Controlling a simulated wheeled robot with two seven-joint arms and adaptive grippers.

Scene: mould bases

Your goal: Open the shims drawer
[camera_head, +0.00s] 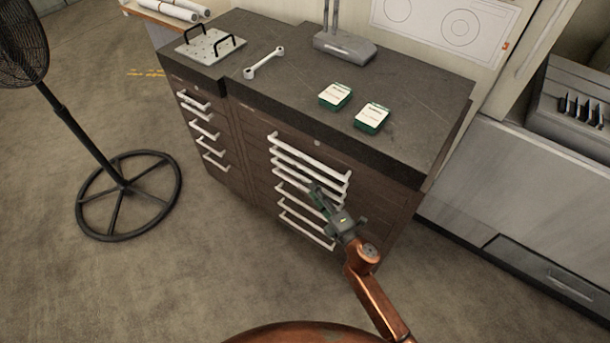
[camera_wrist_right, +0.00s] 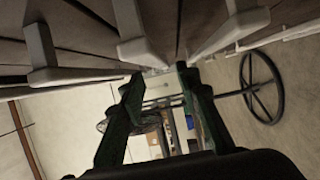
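The brown tool cabinet (camera_head: 240,140) has a wide column of drawers with long white bar handles (camera_head: 308,157) and a narrower column on the left. The drawers look shut. No label is readable, so I cannot tell which one is the shims drawer. My right gripper (camera_head: 318,193) is in front of the wide column's middle handles, partly covering them. In the right wrist view its two green fingers (camera_wrist_right: 160,85) stand apart with no handle seen between them. White handles (camera_wrist_right: 130,25) lie just beyond the fingers, along the top. I cannot tell whether they touch. My left gripper is out of view.
On the cabinet top lie two green-and-white boxes (camera_head: 372,118), a wrench (camera_head: 264,62), a plate with black handles (camera_head: 210,46) and a grey stand (camera_head: 345,47). A fan (camera_head: 122,185) stands at the left. The floor before the cabinet is clear.

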